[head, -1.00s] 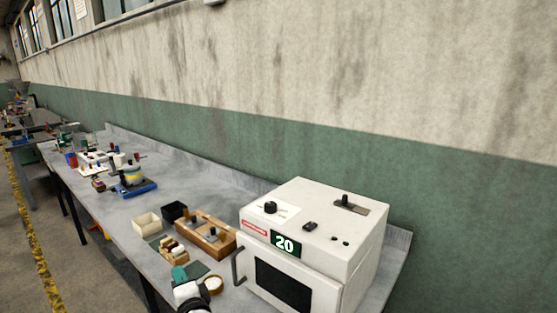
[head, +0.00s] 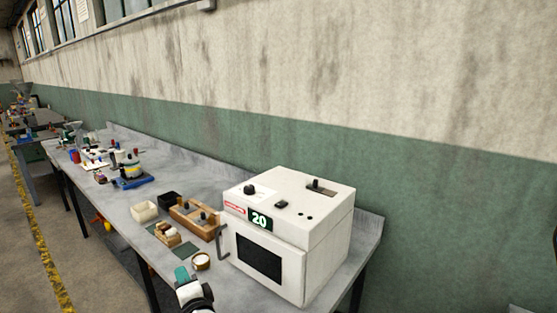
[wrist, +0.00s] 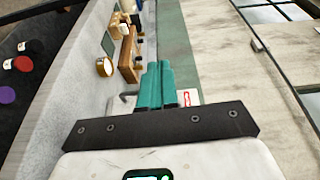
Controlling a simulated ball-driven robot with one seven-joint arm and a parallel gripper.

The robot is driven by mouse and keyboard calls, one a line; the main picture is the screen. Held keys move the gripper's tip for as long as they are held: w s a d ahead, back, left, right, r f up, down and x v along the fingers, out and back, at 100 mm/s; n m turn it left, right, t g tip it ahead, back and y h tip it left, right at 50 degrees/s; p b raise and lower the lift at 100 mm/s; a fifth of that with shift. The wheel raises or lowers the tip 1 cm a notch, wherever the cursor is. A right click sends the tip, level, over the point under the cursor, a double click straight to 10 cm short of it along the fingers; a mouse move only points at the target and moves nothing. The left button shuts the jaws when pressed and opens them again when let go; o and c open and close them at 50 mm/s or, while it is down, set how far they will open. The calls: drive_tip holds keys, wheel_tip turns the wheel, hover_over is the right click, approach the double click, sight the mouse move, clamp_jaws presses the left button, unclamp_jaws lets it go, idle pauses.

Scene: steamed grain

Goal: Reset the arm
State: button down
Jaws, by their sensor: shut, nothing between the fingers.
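My gripper (wrist: 156,86) shows in the wrist view as two teal fingers lying side by side, shut and empty. In the head view the teal fingertips of my gripper (head: 181,274) are at the bottom, over the front edge of the grey bench (head: 226,294). They are left of the white oven-like box (head: 319,259) marked 20 and apart from it as far as I can tell. Part of my arm shows below the fingers, cut off by the lower frame edge.
Near my gripper are a small round tan container (head: 201,262), a wooden holder (head: 192,216), a cream box (head: 144,212) and a black box (head: 170,199). The box's dark handle (head: 221,242) sticks out on its left. The wall runs behind the bench. Open floor (head: 95,275) lies at left.

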drive_tip(key=s+d+f+n+g+h, duration=0.2)
drive_tip(key=d+f+n, duration=0.15)
drive_tip(key=d, duration=1.05)
drive_tip(key=s+d+f+n+g+h, duration=0.1)
drive_tip(key=s+d+f+n+h, duration=0.3)
drive_tip(key=d, duration=1)
drive_tip(key=s+d+f+n+g, duration=0.15)
drive_tip(key=s+d+f, duration=0.3)
drive_tip(key=d, duration=0.45)
drive_tip(key=s+d+n+g+h, duration=0.15)
drive_tip(key=s+d, duration=0.25)
drive_tip(key=s, duration=0.4)
drive_tip(key=s+d+g+h, duration=0.15)
drive_tip(key=s+d, duration=0.25)
drive_tip(key=s, duration=0.5)
drive_tip(key=s+d+n+g+h, duration=0.15)
drive_tip(key=s+d, duration=0.25)
drive_tip(key=s, duration=0.4)
drive_tip(key=s+f+g+b, duration=0.2)
drive_tip(key=s+f+b, duration=0.3)
drive_tip(key=f, duration=0.2)
drive_tip(key=s+d+f+m+g+b, duration=0.1)
drive_tip(key=s+f+g+b, duration=0.2)
drive_tip(key=s+f+b, duration=0.2)
wheel_tip(320, 180, down, 4)
drive_tip(key=shift+s+d+r+y, duration=0.25)
drive_tip(key=shift+s+y, duration=0.05)
drive_tip(key=shift+y, duration=0.05)
